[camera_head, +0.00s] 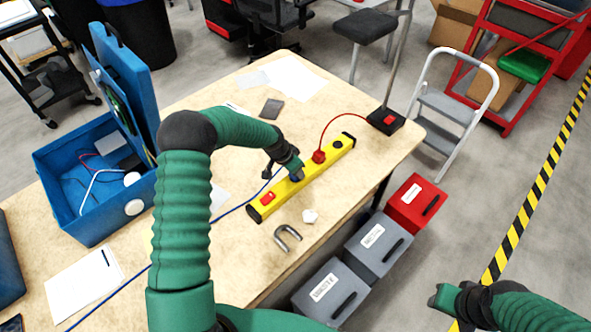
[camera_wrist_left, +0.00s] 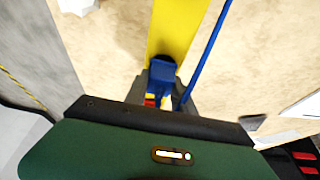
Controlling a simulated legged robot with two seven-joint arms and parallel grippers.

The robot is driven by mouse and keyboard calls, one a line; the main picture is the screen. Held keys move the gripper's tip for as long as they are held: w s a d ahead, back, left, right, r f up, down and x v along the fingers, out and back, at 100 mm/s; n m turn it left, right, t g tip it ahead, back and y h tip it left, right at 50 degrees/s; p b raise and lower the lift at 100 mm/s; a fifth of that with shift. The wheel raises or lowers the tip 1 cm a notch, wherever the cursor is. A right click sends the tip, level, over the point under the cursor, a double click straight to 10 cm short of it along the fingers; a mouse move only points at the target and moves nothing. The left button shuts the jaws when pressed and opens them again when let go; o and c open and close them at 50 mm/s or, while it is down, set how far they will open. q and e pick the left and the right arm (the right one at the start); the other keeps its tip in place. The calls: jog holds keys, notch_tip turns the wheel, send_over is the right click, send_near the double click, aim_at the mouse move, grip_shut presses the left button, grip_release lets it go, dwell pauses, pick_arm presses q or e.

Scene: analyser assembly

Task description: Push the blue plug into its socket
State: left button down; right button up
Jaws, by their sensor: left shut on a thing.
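The yellow socket bar (camera_head: 285,193) lies diagonally on the wooden table, and part of it shows in the left wrist view (camera_wrist_left: 180,28). My left gripper (camera_head: 291,170) is over the middle of the bar, shut on the blue plug (camera_head: 297,178). The plug also shows between the fingers in the left wrist view (camera_wrist_left: 163,70), with the blue cable (camera_wrist_left: 207,52) running beside it. The blue socket is hidden beneath plug and gripper, so I cannot tell how deep the plug sits. My right gripper (camera_head: 440,298) is far off at the lower right, away from the table; its jaws are unclear.
A red plug (camera_head: 319,157) stands on the bar, its red cable arching to a black stand base (camera_head: 384,122). A red switch (camera_head: 267,197) is near the bar's near end. A grey U-shaped piece (camera_head: 288,240) and an open blue case (camera_head: 75,222) are on the table.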

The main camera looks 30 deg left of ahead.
pick_arm(q)
jog(key=shift+f, duration=0.45)
jog(key=c, duration=1)
grip_release()
jog(key=shift+o, duration=0.2)
jog(key=v, duration=1.6)
jog(key=shift+r+b, duration=0.3)
jog(key=shift+b, duration=0.1)
jog(key=shift+a, duration=0.15)
jog(key=s+d+f+n+g, duration=0.1)
jog(key=s+d+n, duration=0.1)
jog(key=s+d, duration=0.4)
jog(key=s+d+f+n+y, duration=0.1)
jog(key=s+d, duration=0.6)
jog(key=s, duration=0.7)
jog(key=shift+s+f+n+g, duration=0.3)
jog(key=shift+s+n+g, duration=0.1)
